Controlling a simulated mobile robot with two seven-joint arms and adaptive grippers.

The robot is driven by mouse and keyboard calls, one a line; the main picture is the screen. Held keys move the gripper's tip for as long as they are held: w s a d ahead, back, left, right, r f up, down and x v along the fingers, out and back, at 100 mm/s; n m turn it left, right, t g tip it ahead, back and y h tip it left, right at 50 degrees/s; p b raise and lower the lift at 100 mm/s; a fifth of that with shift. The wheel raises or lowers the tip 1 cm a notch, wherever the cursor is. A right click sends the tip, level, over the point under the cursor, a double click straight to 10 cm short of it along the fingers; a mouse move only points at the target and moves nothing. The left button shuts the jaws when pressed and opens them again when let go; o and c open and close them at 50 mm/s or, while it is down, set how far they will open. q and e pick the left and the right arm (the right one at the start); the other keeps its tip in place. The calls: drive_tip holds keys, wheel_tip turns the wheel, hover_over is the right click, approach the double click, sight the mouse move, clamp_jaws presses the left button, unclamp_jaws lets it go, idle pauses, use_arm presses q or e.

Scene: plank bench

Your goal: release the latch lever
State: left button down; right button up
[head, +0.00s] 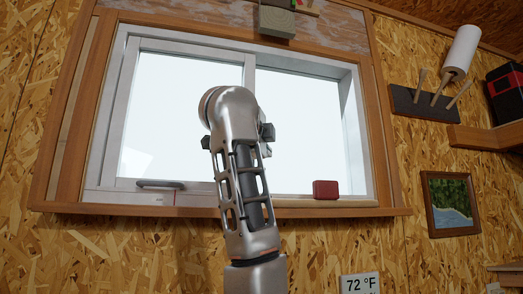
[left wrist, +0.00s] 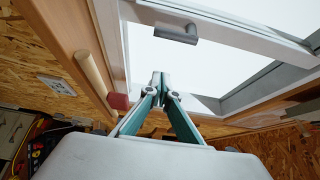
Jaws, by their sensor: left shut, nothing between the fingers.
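In the left wrist view a short grey lever (left wrist: 177,32), which looks like the latch lever, sits on a white window frame bar (left wrist: 245,38). My left gripper (left wrist: 160,76) is shut and empty. Its fingertips show below the lever in the picture, with a gap between them; whether they touch the frame I cannot tell. In the head view my left arm (head: 243,170) stands in front of the window's middle bar and hides the gripper's fingertips and the lever. My right gripper is in neither view.
A dark pull handle (head: 160,184) is on the window's lower left. A red block (head: 325,189) and a wooden rod (head: 345,203) lie along the sill. A rack with pegs (head: 425,104) and a small picture (head: 450,204) hang at right.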

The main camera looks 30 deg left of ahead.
use_arm(q)
drive_tip(key=p+x, duration=0.3)
drive_tip(key=x, duration=0.6)
drive_tip(key=s+a, duration=0.3)
drive_tip(key=shift+s, duration=0.2)
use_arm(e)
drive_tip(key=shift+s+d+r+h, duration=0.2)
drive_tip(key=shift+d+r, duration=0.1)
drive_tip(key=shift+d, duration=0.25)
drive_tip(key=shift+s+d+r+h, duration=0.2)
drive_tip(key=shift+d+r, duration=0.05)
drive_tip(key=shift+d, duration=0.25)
use_arm(q)
drive_tip(key=shift+s, duration=0.15)
